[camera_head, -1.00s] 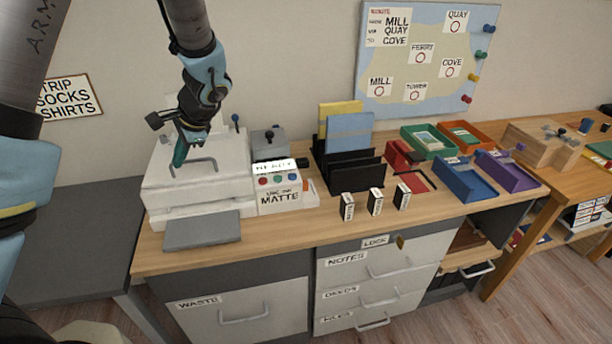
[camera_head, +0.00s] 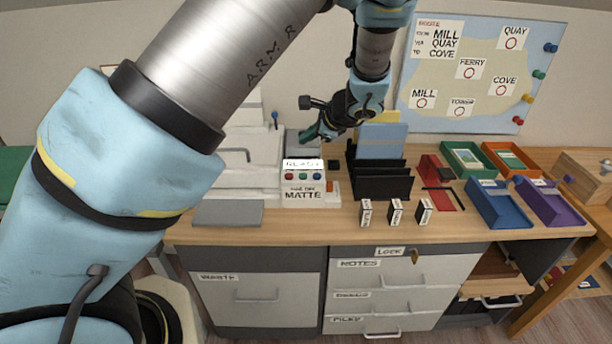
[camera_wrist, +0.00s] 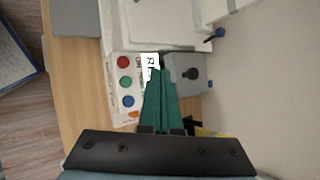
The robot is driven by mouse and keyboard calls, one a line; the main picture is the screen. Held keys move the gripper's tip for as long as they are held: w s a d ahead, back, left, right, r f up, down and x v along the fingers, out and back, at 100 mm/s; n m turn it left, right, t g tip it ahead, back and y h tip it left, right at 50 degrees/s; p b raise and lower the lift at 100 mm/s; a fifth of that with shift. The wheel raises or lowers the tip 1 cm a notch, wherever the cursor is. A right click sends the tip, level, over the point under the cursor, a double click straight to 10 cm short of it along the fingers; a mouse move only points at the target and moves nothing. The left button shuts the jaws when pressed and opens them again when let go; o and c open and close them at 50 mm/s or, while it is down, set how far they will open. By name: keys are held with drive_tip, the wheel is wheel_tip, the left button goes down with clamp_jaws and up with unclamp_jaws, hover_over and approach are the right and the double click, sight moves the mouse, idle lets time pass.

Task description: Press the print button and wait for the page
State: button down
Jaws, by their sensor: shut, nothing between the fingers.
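The white printer (camera_head: 262,150) stands at the left of the desk, partly hidden by my arm, with a bare grey tray (camera_head: 228,213) in front. Its panel (camera_head: 304,198) bears a lit display (camera_head: 303,164), a label ending in "MATTE", and red (camera_head: 290,176), green (camera_head: 303,177) and blue (camera_head: 316,176) buttons. The display text is too small to read surely. My gripper (camera_head: 308,136) is shut and empty, above and behind the panel. In the wrist view its green fingertips (camera_wrist: 165,73) overlap the display's edge, to the right of the red (camera_wrist: 123,62), green (camera_wrist: 125,82) and blue (camera_wrist: 128,101) buttons.
A grey box with a dark knob (camera_wrist: 186,73) stands behind the panel. A black file rack (camera_head: 382,182) is to its right, and several small labelled blocks (camera_head: 395,211) stand in front. Coloured trays (camera_head: 497,203) fill the desk's right side.

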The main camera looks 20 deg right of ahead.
sight(306, 178)
wheel_tip(306, 178, down, 9)
drive_tip(key=b, duration=0.6)
drive_tip(key=shift+r, duration=0.1)
idle(2.0)
drive_tip(key=shift+f+b, duration=0.4)
drive_tip(key=shift+b, duration=0.15)
